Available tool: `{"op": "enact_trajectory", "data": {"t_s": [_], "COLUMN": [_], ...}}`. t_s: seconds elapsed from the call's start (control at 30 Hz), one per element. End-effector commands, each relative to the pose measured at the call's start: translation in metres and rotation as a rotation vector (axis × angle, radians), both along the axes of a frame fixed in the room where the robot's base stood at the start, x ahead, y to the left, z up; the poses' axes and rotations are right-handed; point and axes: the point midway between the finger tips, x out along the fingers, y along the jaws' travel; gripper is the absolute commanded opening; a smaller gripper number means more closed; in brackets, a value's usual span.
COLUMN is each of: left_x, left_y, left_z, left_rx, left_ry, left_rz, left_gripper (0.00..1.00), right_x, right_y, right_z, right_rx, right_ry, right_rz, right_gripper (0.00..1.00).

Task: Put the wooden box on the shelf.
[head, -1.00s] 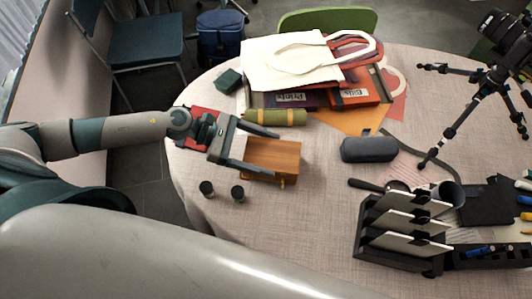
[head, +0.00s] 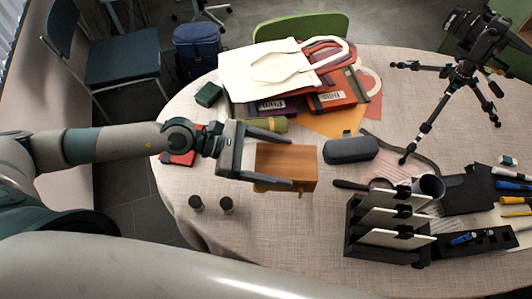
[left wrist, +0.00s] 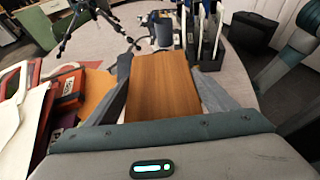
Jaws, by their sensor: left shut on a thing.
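The wooden box (head: 287,166) is brown with a flat top and small feet or knobs at its lower edge. My left gripper (head: 283,161) is shut on it, one finger along each side. The left wrist view shows the box's wood-grained top (left wrist: 162,86) between the fingers. It seems to be held above the table, but its clearance is hard to tell. The only shelf-like thing is a black rack with white slats (head: 390,225), at the right front of the table, to the right of the box. My right gripper is not in view.
A grey case (head: 350,149) lies between the box and the tripod (head: 462,75). A dark mug (head: 430,186) stands behind the rack. Bags (head: 275,72) and books lie at the back. Cloth is clear between jars and rack.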

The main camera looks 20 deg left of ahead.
Motion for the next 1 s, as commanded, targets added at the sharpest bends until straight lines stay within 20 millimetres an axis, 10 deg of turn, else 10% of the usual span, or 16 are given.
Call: {"op": "enact_trajectory", "data": {"t_s": [1.0], "left_x": [-0.007], "left_y": [-0.034], "left_z": [0.023], "left_rx": [-0.004], "left_ry": [-0.002], "left_rz": [0.001], "left_gripper": [0.15], "right_x": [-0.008], "right_y": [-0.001], "right_z": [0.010], "right_rx": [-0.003], "right_ry": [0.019], "right_rz": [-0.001], "right_gripper": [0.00]}}
